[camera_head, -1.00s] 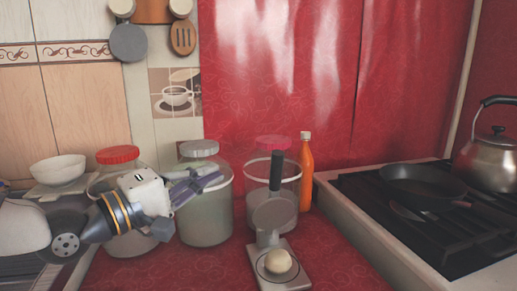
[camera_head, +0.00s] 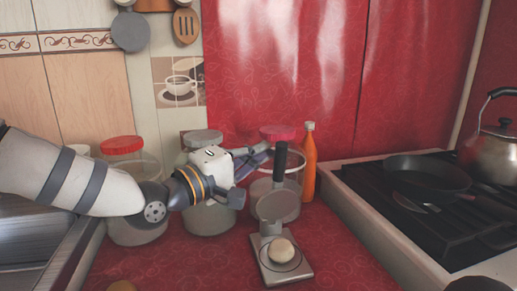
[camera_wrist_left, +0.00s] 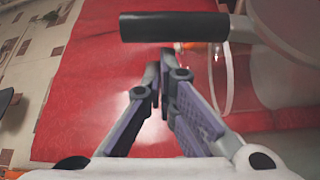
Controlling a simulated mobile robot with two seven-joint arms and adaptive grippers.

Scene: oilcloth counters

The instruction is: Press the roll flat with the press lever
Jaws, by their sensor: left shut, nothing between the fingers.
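The press stands on the red counter in the head view. Its base plate (camera_head: 270,267) lies flat, and the round upper plate (camera_head: 277,206) is raised open with the dark lever handle (camera_head: 280,161) pointing up. A pale round roll (camera_head: 281,250) sits on the base plate. My left gripper (camera_head: 262,155) is shut and empty, just left of the lever handle. In the left wrist view the black handle (camera_wrist_left: 174,27) lies across the top, beyond the closed fingertips (camera_wrist_left: 163,62); whether they touch is unclear. My right gripper is not in view.
Lidded jars stand behind: one with a red lid (camera_head: 122,145), one grey-lidded (camera_head: 202,139), one pink-lidded (camera_head: 278,133). An orange bottle (camera_head: 309,163) is close behind the press. The stove with a pan (camera_head: 427,174) is at right.

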